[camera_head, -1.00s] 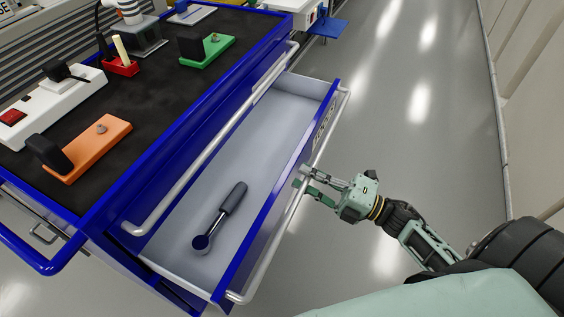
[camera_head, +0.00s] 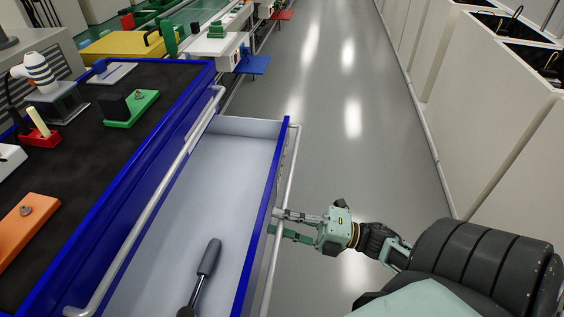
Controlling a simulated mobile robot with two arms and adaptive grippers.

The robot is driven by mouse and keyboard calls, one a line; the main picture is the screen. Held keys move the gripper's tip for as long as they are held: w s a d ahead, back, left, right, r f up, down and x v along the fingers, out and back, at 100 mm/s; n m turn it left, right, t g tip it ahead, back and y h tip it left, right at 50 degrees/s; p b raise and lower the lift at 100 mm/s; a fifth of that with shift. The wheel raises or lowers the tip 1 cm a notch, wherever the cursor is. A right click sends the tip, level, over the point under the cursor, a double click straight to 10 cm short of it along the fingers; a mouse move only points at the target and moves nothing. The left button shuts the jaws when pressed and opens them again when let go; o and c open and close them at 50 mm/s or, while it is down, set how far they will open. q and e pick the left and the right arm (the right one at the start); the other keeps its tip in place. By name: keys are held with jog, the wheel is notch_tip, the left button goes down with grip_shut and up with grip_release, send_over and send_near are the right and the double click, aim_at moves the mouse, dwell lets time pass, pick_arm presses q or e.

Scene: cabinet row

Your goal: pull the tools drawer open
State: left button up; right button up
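The drawer (camera_head: 229,165) of the blue cabinet stands open toward the right, with a pale grey inside and a blue front. A dark-handled wrench-like tool (camera_head: 208,262) lies in it, cut off by the lower edge. A light bar handle (camera_head: 290,170) runs along the drawer's front. My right gripper (camera_head: 272,223) is at this handle, with its two fingers apart and reaching across the bar. A firm grip on the bar does not show. My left gripper is not in view.
The cabinet's black top (camera_head: 80,170) carries an orange block (camera_head: 28,222), a green block (camera_head: 130,110) and a red holder (camera_head: 40,138). A second rail (camera_head: 160,195) runs along its edge. The grey floor (camera_head: 340,100) to the right is clear, up to pale bins (camera_head: 480,110).

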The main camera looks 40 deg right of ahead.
jog(key=shift+o, duration=1.4)
jog(key=v, duration=1.2)
jog(key=shift+w+f, duration=0.1)
